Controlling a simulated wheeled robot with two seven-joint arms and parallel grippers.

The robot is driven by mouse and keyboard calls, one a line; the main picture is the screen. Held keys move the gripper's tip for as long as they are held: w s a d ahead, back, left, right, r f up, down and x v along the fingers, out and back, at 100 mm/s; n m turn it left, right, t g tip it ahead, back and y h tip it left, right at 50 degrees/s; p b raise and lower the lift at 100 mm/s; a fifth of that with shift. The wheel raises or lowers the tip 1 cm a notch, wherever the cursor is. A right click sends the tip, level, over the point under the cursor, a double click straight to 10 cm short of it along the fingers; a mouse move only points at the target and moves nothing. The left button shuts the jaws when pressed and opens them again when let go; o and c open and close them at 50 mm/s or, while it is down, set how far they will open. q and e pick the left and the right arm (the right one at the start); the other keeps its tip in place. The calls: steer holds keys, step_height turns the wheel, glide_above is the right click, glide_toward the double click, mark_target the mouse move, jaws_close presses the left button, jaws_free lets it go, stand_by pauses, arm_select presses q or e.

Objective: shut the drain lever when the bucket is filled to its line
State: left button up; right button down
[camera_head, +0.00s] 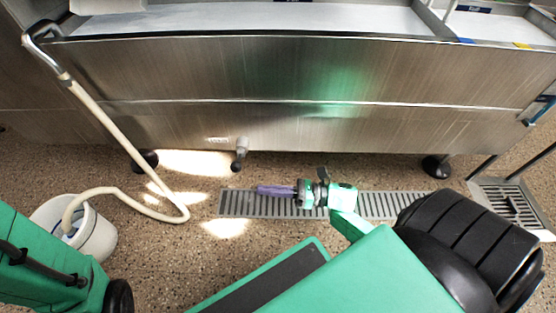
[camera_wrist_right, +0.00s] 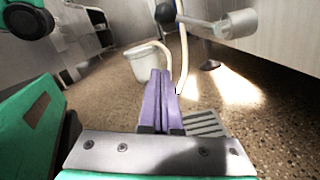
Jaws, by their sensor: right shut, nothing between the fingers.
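The drain lever (camera_head: 237,165) has a dark knob and sticks out from a short metal outlet (camera_head: 243,144) low on the steel tank front. In the right wrist view the lever (camera_wrist_right: 194,23) reaches left from the outlet, its black knob (camera_wrist_right: 165,12) near the top edge. The white bucket (camera_head: 98,242) stands on the floor at left, partly hidden by my green parts; it also shows in the wrist view (camera_wrist_right: 144,66). My right gripper (camera_head: 259,190), with purple fingers, is shut and empty, apart from the lever. My left gripper is not in view.
A pale hose (camera_head: 105,118) runs from a metal pipe at the tank's left end, loops on the floor and enters the bucket. A floor grate (camera_head: 385,205) lies below my right gripper. Black tank feet (camera_head: 437,166) stand at either side.

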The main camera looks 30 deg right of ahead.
mark_target(239, 160)
steer(key=w+a+r+b, duration=0.1)
steer(key=w+a+r, duration=0.2)
steer(key=w+r, duration=0.1)
steer(key=shift+a, duration=0.2)
steer(key=shift+r, duration=0.1)
steer(key=shift+r+m+p, duration=0.25)
steer(key=shift+m+p, duration=0.1)
steer(key=shift+m, duration=0.15)
